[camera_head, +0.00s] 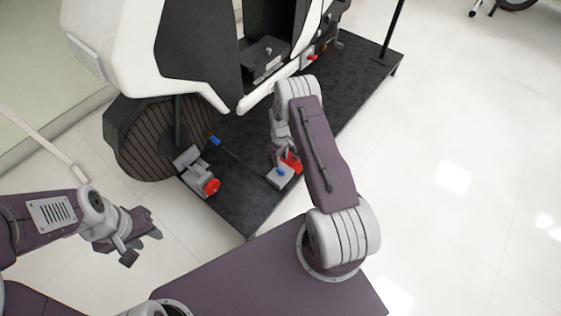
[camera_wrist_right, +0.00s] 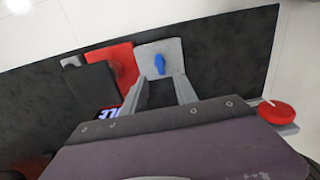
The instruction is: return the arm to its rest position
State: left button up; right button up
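My right arm reaches over the dark platform (camera_head: 245,205) in the head view. Its gripper (camera_head: 281,150) is low above the platform, close to a red part (camera_head: 292,162) and a grey plate with a blue knob (camera_head: 281,173). In the right wrist view the two grey fingers (camera_wrist_right: 162,92) are apart, with nothing seen held between them. The blue knob (camera_wrist_right: 157,65) on its plate lies just beyond the fingertips, and the red part (camera_wrist_right: 124,66) is beside it. My left gripper (camera_head: 143,246) is open and empty over the floor at the left.
A large white and black machine (camera_head: 115,45) stands on the platform at the back. A grey device with a red knob (camera_head: 211,187) sits at the platform's left edge. Floor on the right (camera_head: 470,170) is clear.

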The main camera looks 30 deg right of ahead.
pick_arm(q)
jog(key=shift+r, duration=0.3)
pick_arm(e)
jog(key=shift+r, duration=0.6)
jog(key=shift+a, duration=0.1)
